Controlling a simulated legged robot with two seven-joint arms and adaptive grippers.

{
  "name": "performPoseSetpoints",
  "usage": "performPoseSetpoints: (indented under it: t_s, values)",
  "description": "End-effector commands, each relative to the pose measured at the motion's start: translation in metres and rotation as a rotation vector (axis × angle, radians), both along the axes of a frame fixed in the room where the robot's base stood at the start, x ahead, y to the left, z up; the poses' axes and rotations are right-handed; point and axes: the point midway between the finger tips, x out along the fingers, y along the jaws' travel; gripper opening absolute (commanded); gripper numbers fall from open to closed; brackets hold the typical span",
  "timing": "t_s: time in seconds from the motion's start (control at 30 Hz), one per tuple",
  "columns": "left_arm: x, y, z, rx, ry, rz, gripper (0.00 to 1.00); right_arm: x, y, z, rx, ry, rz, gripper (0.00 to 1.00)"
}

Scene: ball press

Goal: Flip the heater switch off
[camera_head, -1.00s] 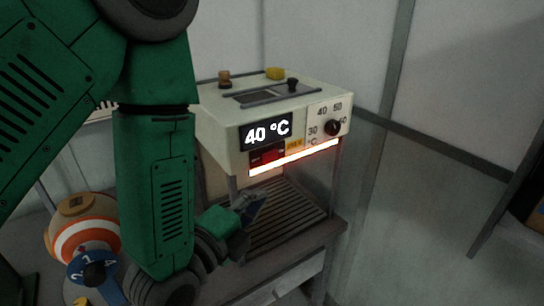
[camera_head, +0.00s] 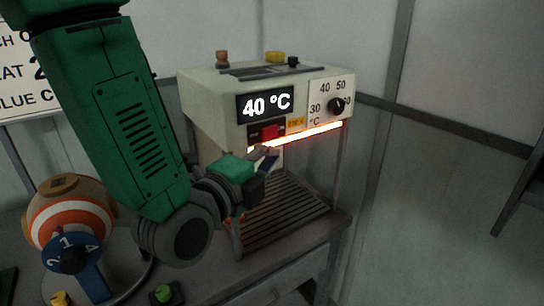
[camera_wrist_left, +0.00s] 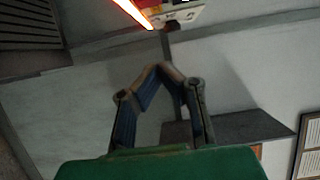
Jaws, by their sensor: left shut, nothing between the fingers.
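The heater (camera_head: 205,110) is a cream box machine with a display reading 40 °C. Its red switch (camera_head: 270,132) sits on a dark panel under the display, beside a small orange label. A bright glowing bar (camera_head: 310,135) runs along the lower front edge. My left gripper (camera_head: 270,153) is shut and empty, its fingertips just below the red switch; I cannot tell whether they touch it. In the left wrist view the fingers (camera_wrist_left: 158,70) meet at the tips, with the glowing bar (camera_wrist_left: 133,12) beyond them. My right gripper is not in view.
A dial (camera_head: 336,105) is on the heater's right front. A slatted tray (camera_head: 285,215) lies below. An orange-and-white striped ball (camera_head: 70,222) with a blue numbered dial (camera_head: 72,254) stands at left. A green knob (camera_head: 163,294) is at the bottom. Wall fills the right.

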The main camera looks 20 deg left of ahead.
Motion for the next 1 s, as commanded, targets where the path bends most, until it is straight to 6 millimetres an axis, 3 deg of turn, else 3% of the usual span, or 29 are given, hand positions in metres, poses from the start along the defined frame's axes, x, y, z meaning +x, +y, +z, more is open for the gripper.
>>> performPoseSetpoints:
  t_s: [0.03, 0.17, 0.4, 0.63, 1.0]
  values:
    - [0.001, 0.0, -0.004, -0.002, -0.006, 0.0, 0.0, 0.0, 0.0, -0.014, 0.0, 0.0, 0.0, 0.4]
    - [0.002, -0.001, -0.003, -0.005, -0.006, -0.005, 0.0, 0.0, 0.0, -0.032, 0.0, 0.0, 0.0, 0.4]
    - [0.054, -0.016, 0.003, -0.004, -0.001, -0.003, 0.0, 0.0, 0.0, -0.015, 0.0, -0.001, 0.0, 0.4]
    - [0.066, 0.014, 0.003, -0.003, -0.001, -0.002, 0.0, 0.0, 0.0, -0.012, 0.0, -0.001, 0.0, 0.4]
    - [0.07, 0.02, 0.001, -0.001, 0.0, -0.005, 0.0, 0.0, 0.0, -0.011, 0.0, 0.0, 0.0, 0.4]
